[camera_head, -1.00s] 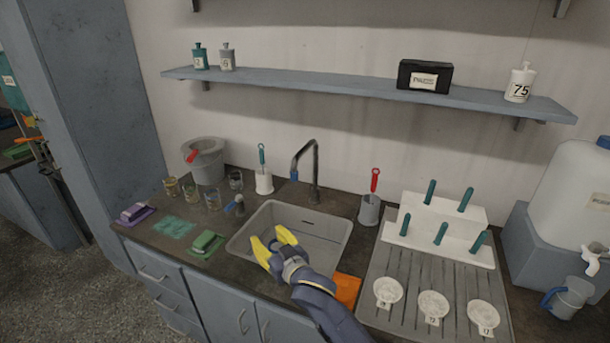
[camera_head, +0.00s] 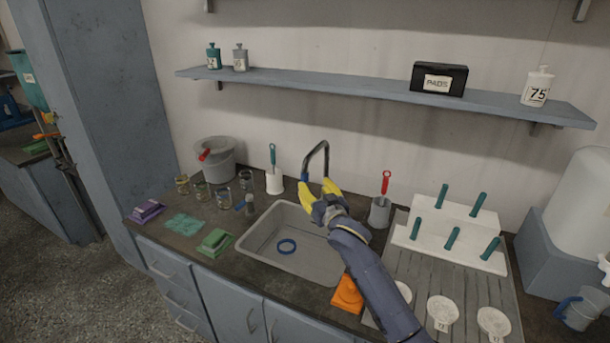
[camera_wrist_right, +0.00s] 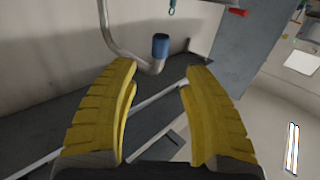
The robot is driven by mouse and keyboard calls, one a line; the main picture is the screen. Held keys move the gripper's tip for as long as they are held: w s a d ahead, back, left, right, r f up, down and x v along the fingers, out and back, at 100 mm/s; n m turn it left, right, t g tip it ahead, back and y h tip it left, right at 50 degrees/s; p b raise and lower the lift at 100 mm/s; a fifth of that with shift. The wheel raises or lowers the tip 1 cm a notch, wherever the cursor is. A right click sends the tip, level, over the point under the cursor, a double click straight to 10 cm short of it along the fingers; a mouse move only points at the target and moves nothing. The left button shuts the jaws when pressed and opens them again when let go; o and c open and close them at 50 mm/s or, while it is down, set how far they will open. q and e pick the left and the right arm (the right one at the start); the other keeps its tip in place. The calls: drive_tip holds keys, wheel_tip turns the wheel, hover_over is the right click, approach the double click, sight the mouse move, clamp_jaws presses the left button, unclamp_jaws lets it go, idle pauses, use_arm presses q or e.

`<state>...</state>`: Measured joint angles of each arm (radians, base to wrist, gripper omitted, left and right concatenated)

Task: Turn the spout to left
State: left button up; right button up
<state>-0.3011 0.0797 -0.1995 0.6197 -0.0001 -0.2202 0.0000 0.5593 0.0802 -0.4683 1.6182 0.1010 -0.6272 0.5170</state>
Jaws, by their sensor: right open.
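The spout (camera_head: 318,152) is a dark bent pipe rising behind the sink (camera_head: 262,250). It arches toward the front left in the head view. My right gripper (camera_head: 316,184), with yellow fingers, is open in front of the spout, and its fingertips cover the pipe's lower part. In the right wrist view the spout's pipe (camera_wrist_right: 118,46) curves round to a blue end piece (camera_wrist_right: 161,46). That end piece appears just beyond the gap between the open fingers (camera_wrist_right: 162,78); contact cannot be told. My left gripper is not in view.
A red-handled brush in a grey holder (camera_head: 380,212) stands right of the gripper. A white holder with a teal-handled brush (camera_head: 274,183) stands left of the spout. Above is a shelf (camera_head: 380,97). A white rack (camera_head: 450,245) stands on the right.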

sight(306, 176)
drive_tip(key=x, duration=0.9)
idle(0.3)
clamp_jaws()
